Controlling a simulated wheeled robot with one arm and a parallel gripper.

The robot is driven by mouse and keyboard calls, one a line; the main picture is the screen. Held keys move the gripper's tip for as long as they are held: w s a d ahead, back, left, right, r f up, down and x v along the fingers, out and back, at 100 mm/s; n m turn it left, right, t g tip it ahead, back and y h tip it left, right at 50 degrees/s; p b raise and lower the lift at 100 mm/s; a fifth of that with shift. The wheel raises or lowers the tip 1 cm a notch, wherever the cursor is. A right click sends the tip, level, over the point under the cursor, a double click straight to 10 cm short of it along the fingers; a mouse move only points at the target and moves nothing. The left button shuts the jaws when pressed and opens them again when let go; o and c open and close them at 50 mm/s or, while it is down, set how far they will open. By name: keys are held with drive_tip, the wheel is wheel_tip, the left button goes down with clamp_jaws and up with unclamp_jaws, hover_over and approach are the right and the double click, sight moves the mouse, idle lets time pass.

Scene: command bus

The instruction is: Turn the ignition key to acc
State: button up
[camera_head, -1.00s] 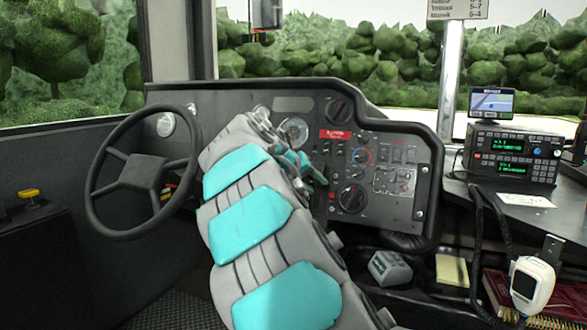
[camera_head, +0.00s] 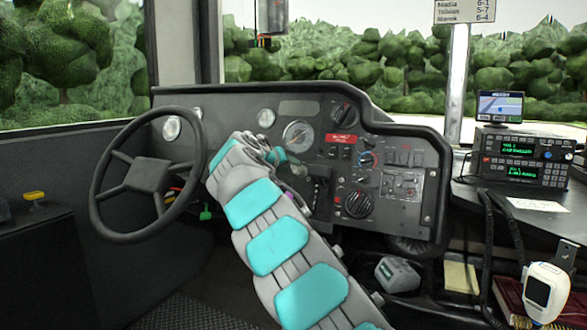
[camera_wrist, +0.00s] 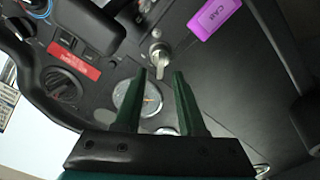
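The silver ignition key (camera_wrist: 158,52) sits in its lock on the dark dashboard panel, seen in the wrist view. A purple tag (camera_wrist: 211,17) marked "CAR" is beside it, up and to the right. A bit of purple (camera_head: 289,199) shows at the edge of my arm in the head view, where I cannot make out the key. My gripper (camera_wrist: 160,71) has two dark green fingers, apart, with nothing visible between them. The key appears just beyond the fingertips, around the middle of the gap. In the head view my gripper (camera_head: 286,161) is in front of the panel, partly hidden by my arm.
The steering wheel (camera_head: 148,174) stands left of my arm. A round gauge (camera_head: 298,134), a red label (camera_head: 341,138) and several knobs and switches surround the gripper on the panel. A radio (camera_head: 521,158) and a white handset (camera_head: 545,291) are at the right.

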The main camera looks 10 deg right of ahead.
sight(293, 167)
drive_tip(key=shift+x, duration=1.7)
drive_tip(key=shift+c, duration=0.4)
clamp_jaws()
